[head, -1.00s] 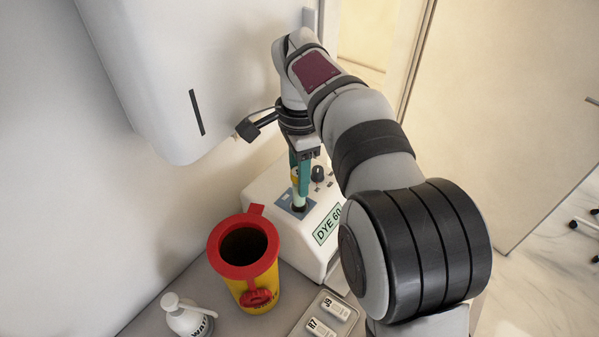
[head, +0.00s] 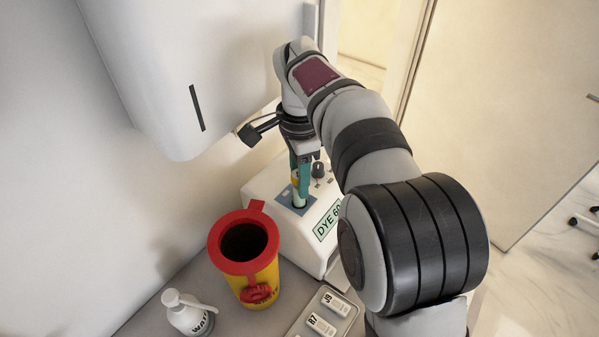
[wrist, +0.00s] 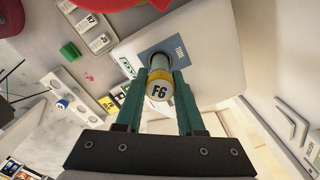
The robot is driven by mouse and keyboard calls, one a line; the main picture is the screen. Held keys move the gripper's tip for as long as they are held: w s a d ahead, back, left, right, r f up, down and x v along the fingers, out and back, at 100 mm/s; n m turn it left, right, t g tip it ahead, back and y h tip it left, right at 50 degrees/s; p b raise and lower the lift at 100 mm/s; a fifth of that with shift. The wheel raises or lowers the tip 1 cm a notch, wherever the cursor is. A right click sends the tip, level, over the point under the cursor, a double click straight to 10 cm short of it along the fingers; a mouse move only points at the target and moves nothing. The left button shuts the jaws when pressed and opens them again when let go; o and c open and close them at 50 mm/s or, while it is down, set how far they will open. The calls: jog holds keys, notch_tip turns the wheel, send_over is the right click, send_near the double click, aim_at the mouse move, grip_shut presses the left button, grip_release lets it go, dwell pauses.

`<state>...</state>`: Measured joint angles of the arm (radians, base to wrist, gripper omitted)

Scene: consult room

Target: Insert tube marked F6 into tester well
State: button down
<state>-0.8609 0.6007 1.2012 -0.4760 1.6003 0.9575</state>
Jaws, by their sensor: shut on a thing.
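The tube marked F6 (wrist: 158,88) has a yellow cap with a white top in the wrist view. My gripper (wrist: 157,82) is shut on it, with the green fingers on either side of the cap. In the head view, the tube (head: 299,199) stands nearly upright under my gripper (head: 300,178), its lower end at the well. The tester (head: 318,232) is a white box labelled DYE 60, with a blue-grey plate around the dark well opening (wrist: 160,58). The tube's lower end seems to be within the opening; how deep is hidden.
A yellow bin with a red rim (head: 225,262) stands just in front of the tester. A white bottle (head: 187,313) and a tray with labelled vials (head: 320,325) lie nearer. A white wall unit (head: 160,80) overhangs at left. A rack (wrist: 75,92) shows in the wrist view.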

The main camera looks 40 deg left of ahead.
jog(key=shift+f, duration=1.65)
jog(key=shift+c, duration=2.2)
grip_release()
notch_tip(320, 180, up, 16)
jog(key=shift+f, duration=0.1)
